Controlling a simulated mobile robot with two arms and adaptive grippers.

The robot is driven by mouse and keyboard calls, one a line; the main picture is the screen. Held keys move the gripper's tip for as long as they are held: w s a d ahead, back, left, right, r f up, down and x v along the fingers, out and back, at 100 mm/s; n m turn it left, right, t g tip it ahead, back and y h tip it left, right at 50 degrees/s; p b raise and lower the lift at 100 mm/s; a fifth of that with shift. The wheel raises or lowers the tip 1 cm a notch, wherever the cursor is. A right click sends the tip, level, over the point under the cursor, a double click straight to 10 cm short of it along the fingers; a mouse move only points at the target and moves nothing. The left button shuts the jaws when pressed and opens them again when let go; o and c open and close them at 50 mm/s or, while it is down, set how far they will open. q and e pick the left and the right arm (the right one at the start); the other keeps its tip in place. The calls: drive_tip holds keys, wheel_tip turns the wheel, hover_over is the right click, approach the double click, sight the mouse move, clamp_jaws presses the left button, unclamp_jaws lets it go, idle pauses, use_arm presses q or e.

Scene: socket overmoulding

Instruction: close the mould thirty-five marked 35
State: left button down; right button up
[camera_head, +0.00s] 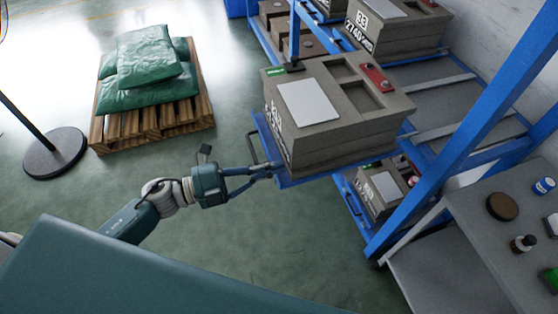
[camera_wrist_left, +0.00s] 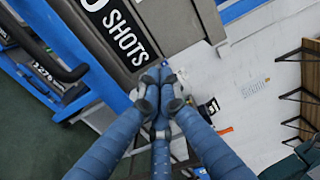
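A large grey mould (camera_head: 336,118) with a blank white plate, two open recesses and a red part on top sits on a blue shelf tray (camera_head: 308,178). Its number is not readable from here, and I can read no 35 in either view. My left gripper (camera_head: 272,171) is at the mould's lower front corner, by the tray edge. In the left wrist view its fingertips (camera_wrist_left: 160,82) come together, with nothing visible between them, beside a mould side lettered "SHOTS" (camera_wrist_left: 125,38). Whether they touch the mould or tray is unclear. My right gripper is not in view.
A mould marked 33 (camera_head: 392,28) stands behind on the blue rack, and a smaller mould (camera_head: 382,190) sits below. A grey table (camera_head: 500,245) with small items is at right. A pallet (camera_head: 155,122) with green sacks and a stand base (camera_head: 54,153) are at left. Floor between is clear.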

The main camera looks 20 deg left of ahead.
use_arm(q)
drive_tip(key=shift+x, duration=0.8)
